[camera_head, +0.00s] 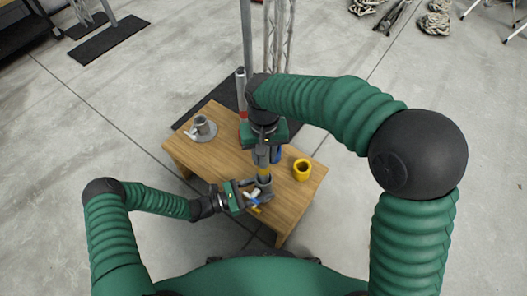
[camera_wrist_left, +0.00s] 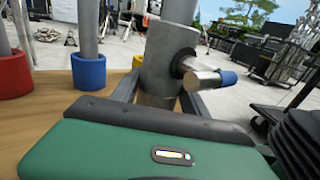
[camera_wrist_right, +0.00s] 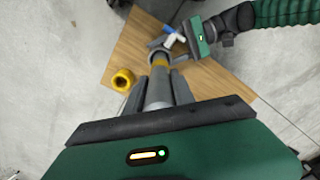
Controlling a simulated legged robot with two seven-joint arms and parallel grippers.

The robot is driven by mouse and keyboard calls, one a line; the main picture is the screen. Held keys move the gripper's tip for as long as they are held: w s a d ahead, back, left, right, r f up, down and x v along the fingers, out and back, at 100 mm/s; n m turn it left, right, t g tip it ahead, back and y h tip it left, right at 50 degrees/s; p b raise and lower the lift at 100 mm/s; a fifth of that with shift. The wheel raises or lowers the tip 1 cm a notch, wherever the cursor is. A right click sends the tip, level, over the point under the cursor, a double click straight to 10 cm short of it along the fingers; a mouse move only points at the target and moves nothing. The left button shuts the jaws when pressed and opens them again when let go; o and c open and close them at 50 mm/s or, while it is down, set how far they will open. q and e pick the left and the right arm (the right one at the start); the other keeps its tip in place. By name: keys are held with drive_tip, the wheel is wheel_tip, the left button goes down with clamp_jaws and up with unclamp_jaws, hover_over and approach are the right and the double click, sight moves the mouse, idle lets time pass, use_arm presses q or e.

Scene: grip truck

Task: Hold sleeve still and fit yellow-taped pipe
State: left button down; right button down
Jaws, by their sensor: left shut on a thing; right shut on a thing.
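The grey sleeve (camera_wrist_left: 165,65) stands upright in the left wrist view, with a side bolt tipped blue (camera_wrist_left: 228,78). My left gripper (camera_head: 254,190) is shut on the sleeve near the front of the table. The grey pipe (camera_wrist_right: 158,90) is upright, and my right gripper (camera_head: 263,150) is shut on it above the sleeve.
A yellow cup-like socket (camera_head: 302,170) stands on the wooden table (camera_head: 290,200) to the right. A grey socket on a round base (camera_head: 202,128) is at the left.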

drive_tip(key=shift+f, duration=0.35)
idle(0.4)
drive_tip(key=c, duration=1)
unclamp_jaws()
drive_tip(key=shift+o, duration=0.2)
drive_tip(key=shift+r, duration=0.1)
wheel_tip(320, 180, up, 12)
drive_tip(key=shift+f, duration=0.15)
use_arm(q)
drive_tip(key=shift+c, duration=2.4)
unclamp_jaws()
